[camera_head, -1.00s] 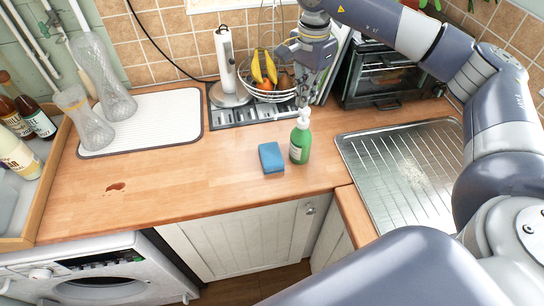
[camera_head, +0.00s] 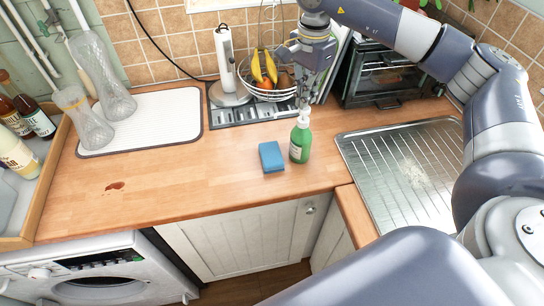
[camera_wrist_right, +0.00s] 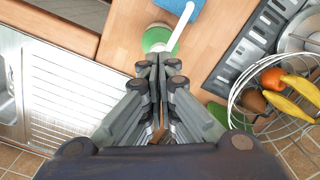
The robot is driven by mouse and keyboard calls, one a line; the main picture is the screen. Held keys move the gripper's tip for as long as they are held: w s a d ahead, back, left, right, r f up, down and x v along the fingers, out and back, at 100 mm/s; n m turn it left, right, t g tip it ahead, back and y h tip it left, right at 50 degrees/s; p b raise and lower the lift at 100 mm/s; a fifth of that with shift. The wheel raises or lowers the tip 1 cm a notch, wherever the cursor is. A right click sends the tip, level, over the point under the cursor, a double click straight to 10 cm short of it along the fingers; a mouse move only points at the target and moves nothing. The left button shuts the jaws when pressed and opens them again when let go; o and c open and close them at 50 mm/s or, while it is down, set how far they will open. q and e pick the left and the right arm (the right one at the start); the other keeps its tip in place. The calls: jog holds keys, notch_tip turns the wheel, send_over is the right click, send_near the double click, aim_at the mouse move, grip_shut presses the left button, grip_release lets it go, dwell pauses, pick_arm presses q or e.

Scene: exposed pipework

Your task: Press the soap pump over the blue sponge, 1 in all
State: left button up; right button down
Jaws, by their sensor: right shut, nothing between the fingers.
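The green soap bottle (camera_head: 300,145) with a white pump head (camera_head: 303,117) stands upright on the wooden counter. The blue sponge (camera_head: 271,157) lies flat just left of it, apart from the bottle. My right gripper (camera_head: 304,100) is shut and empty, pointing down right above the pump head; I cannot tell whether the tips touch it. In the right wrist view the shut fingertips (camera_wrist_right: 157,60) cover part of the bottle (camera_wrist_right: 156,37), and the white nozzle (camera_wrist_right: 183,24) points toward the sponge (camera_wrist_right: 178,6). My left gripper is out of view.
A wire fruit bowl (camera_head: 283,94) and a paper towel holder (camera_head: 228,70) stand behind. A toaster oven (camera_head: 385,75) and a steel draining board (camera_head: 400,165) are to the right. A white drying mat (camera_head: 165,115) lies left. The counter left of the sponge is mostly clear.

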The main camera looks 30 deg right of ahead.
jog(key=shift+f+b, duration=1)
jog(key=shift+f, duration=0.45)
jog(key=shift+r, duration=0.25)
jog(key=shift+r+p, duration=1.1)
jog(key=shift+r, duration=0.4)
notch_tip(320, 180, up, 6)
jog(key=p, duration=0.4)
jog(key=shift+s+f, duration=0.1)
